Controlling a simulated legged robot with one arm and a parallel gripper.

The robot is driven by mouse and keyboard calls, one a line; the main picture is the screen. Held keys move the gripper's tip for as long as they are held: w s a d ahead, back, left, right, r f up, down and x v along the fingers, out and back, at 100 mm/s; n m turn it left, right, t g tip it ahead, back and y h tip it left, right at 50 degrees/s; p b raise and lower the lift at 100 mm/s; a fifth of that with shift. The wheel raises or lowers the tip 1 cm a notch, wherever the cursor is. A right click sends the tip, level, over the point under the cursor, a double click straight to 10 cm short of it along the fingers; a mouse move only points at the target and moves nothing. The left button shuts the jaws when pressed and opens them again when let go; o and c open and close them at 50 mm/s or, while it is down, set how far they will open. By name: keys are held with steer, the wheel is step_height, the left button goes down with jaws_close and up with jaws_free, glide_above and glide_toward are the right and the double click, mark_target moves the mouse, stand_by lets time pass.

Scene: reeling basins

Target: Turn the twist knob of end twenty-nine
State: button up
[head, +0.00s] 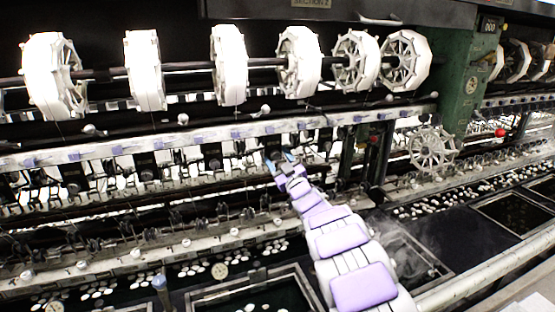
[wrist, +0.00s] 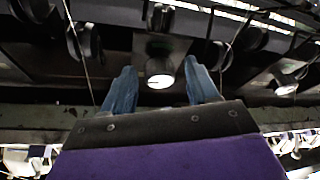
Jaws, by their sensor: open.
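A small dark knob with a pale round end (wrist: 160,76) shows in the middle of the wrist view, on a dark fitting. I take it for a twist knob, but I cannot read an end number on it. My gripper (wrist: 161,90) is open, with one blue finger on each side of the knob in the picture. I cannot tell whether the fingers are level with it or short of it; neither visibly touches it. In the head view my gripper (head: 284,162) reaches the machine's middle rail, and its fingers and arm hide the knob there.
Similar knobs stand along the row, one at the right (wrist: 285,85). Thin threads run down on both sides of my gripper. White reels (head: 229,65) hang above, a green post (head: 462,85) and a spoked wheel (head: 432,149) stand right, and dark basins (head: 255,295) lie below.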

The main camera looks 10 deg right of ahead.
steer(key=shift+w, duration=0.1)
steer(key=c, duration=1)
